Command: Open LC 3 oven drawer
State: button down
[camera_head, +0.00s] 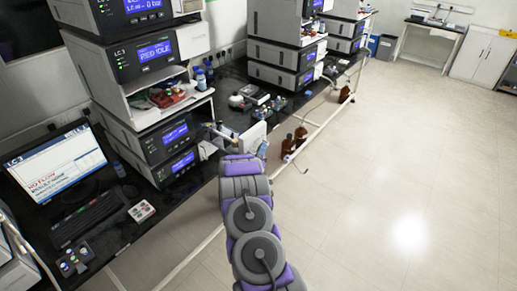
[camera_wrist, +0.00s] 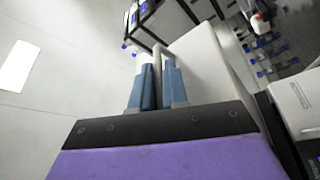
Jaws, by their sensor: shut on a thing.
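The LC 3 stack (camera_head: 125,58) stands at the left on the black bench, its screens lit. A white panel with a handle, which looks like the oven's front, stands out from the stack beside my arm in the head view (camera_head: 253,137). The panel also fills the upper middle of the wrist view (camera_wrist: 198,65). My gripper's two blue fingers (camera_wrist: 158,68) are shut on the panel's pale handle (camera_wrist: 157,50). In the head view the gripper is mostly hidden behind my arm. How far the panel stands from its housing cannot be told.
A monitor (camera_head: 55,160) showing LC 3, a keyboard (camera_head: 88,220) and small vial racks sit on the bench at left. Brown bottles (camera_head: 294,140) stand on the floor beside the bench frame. Another stack (camera_head: 285,50) is farther back. Open floor lies to the right.

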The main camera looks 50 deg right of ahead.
jog(key=shift+s+d+r, duration=0.1)
jog(key=shift+s+d, duration=0.15)
jog(key=shift+s, duration=0.1)
jog(key=c, duration=1.5)
grip_release()
jog(key=shift+d, duration=0.1)
jog(key=p+v, duration=0.1)
jog(key=v, duration=1.6)
jog(key=shift+w+f, duration=0.2)
jog(key=shift+f, duration=0.15)
jog(key=shift+d, duration=0.1)
